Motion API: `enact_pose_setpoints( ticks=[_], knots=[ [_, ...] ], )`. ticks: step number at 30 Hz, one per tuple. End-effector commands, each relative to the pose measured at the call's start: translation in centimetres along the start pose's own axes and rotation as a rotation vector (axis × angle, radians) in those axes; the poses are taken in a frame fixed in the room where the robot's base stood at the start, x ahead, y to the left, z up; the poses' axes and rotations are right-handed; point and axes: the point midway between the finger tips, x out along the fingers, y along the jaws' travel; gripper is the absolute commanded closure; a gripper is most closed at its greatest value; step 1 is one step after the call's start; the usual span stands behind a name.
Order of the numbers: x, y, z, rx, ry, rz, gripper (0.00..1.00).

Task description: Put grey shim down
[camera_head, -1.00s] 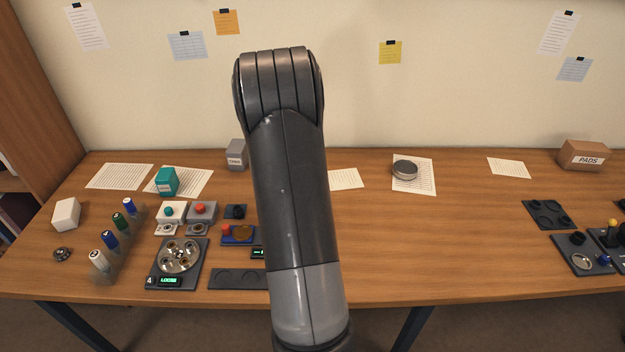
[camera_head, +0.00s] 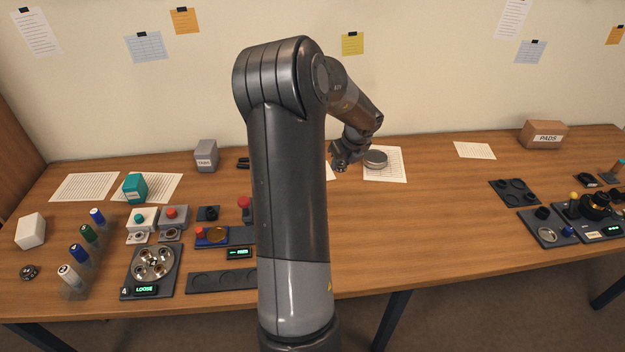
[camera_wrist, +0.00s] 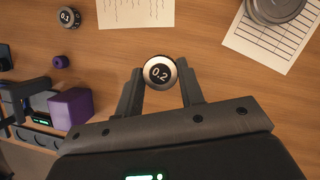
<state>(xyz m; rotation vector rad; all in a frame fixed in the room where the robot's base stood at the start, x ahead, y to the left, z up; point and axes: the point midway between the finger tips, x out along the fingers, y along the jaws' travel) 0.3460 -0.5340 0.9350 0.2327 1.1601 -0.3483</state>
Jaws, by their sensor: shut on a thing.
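A small round shim (camera_wrist: 159,72), with a grey metal rim and a dark face marked 0.2, is between the fingertips of my gripper (camera_wrist: 160,80) in the wrist view. The fingers are shut on its sides and its face is towards the camera. In the head view my gripper (camera_head: 341,164) is low over the back of the table, just left of a round grey tin. The shim cannot be made out there. The gap between shim and table is hard to judge.
The round grey tin (camera_head: 376,158) stands on a paper sheet (camera_head: 398,172). A second disc (camera_wrist: 69,17) marked 0.1 and a purple block (camera_wrist: 70,108) lie left in the wrist view. Bare wood surrounds the shim. Trays and devices (camera_head: 150,262) fill the left front.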

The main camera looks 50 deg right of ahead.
Motion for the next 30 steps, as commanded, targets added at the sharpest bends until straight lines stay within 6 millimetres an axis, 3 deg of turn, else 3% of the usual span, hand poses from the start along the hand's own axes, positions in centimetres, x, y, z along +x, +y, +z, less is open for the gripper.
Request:
enact_pose_setpoints(
  ticks=[9, 15, 20, 27, 30],
  knots=[
    [6.5, 4.0, 4.0, -0.004, 0.003, 0.001, 0.88],
    [8.5, 5.2, 5.3, -0.003, 0.002, 0.000, 0.88],
    [9.4, 5.3, 5.1, 0.000, 0.002, 0.001, 0.88],
    [12.3, 5.3, 3.9, -0.001, 0.001, 0.000, 0.88],
    [12.3, 5.3, 3.9, -0.003, 0.000, -0.001, 0.88]
  ],
)
